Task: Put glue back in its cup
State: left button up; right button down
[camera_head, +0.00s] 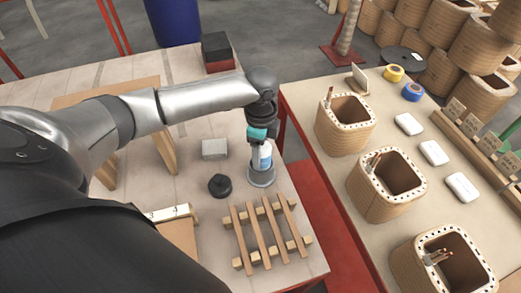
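The glue (265,157), a small white and blue bottle, stands upright at the grey cup (262,179) on the left table. Its lower part is hidden by the cup's wall, so it appears to be inside the cup. My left gripper (258,139), below a teal band, points down at the top of the bottle. The fingers overlap the bottle top and are too small to tell whether they grip it. My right gripper is not in view.
A black round knob-like object (220,185), a grey block (214,149) and a wooden slat rack (268,234) stand near the cup. Across a red-edged gap, the right table (345,190) holds several wooden coil formers (345,123), tape rolls and white boxes.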

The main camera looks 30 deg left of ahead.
pick_arm(q)
jog(key=o, duration=0.5)
jog(key=shift+c, duration=0.2)
notch_tip(320, 180, up, 15)
jog(key=p, duration=0.3)
jog(key=shift+r, duration=0.15)
jog(key=shift+d, duration=0.1)
dwell(0.7)
